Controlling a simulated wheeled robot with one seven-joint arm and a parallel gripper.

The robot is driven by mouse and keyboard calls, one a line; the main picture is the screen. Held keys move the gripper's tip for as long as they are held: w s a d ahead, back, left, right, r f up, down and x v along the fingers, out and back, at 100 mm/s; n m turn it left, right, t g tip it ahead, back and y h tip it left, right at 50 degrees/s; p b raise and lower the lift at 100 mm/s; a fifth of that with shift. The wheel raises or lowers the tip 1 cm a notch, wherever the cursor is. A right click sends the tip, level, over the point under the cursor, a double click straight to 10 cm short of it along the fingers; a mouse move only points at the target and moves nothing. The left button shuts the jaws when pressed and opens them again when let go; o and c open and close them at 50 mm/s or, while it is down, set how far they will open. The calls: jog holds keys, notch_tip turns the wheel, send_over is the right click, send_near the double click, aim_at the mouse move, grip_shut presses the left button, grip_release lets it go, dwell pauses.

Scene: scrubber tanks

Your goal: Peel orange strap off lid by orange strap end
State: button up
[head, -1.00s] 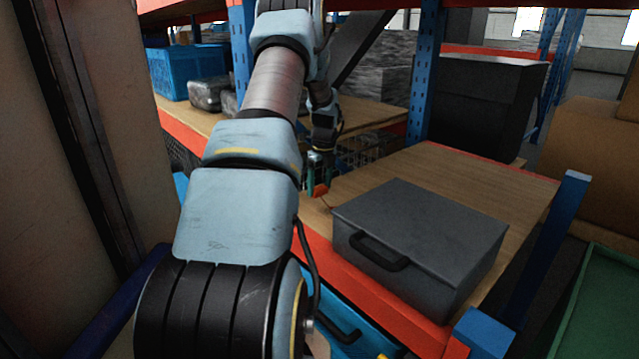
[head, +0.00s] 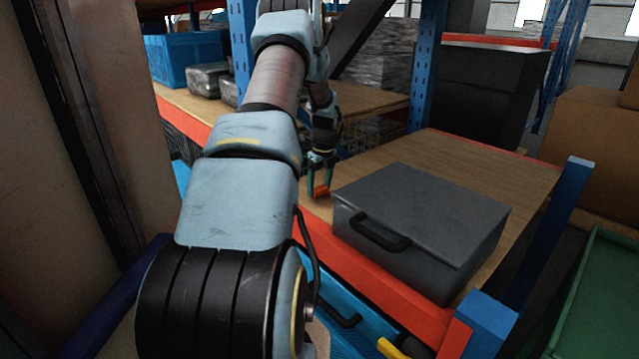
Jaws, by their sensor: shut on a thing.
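My gripper (head: 320,186) is at the far end of my outstretched arm, pointing down just above the wooden shelf, left of the grey case. Its fingers are shut on a small orange piece (head: 321,191), which looks like the orange strap end. The rest of the strap cannot be made out. The grey case (head: 425,225) with a flat lid and a black front handle sits closed on the shelf, apart from my gripper. No strap shows on that lid. Which lid the strap belongs to cannot be told; my arm hides part of the area.
The wooden shelf (head: 490,178) has an orange front beam and blue posts. A blue case (head: 345,295) with a black handle is below its front edge. A blue crate (head: 185,60) and silver cases stand behind left. A green bin (head: 605,290) is at right.

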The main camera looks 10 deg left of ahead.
jog(key=shift+f, duration=0.35)
jog(key=o, duration=1.1)
jog(key=shift+r, duration=0.1)
notch_tip(320, 180, up, 8)
jog(key=p, duration=0.5)
jog(key=shift+r+p, duration=0.2)
jog(key=shift+p, duration=0.2)
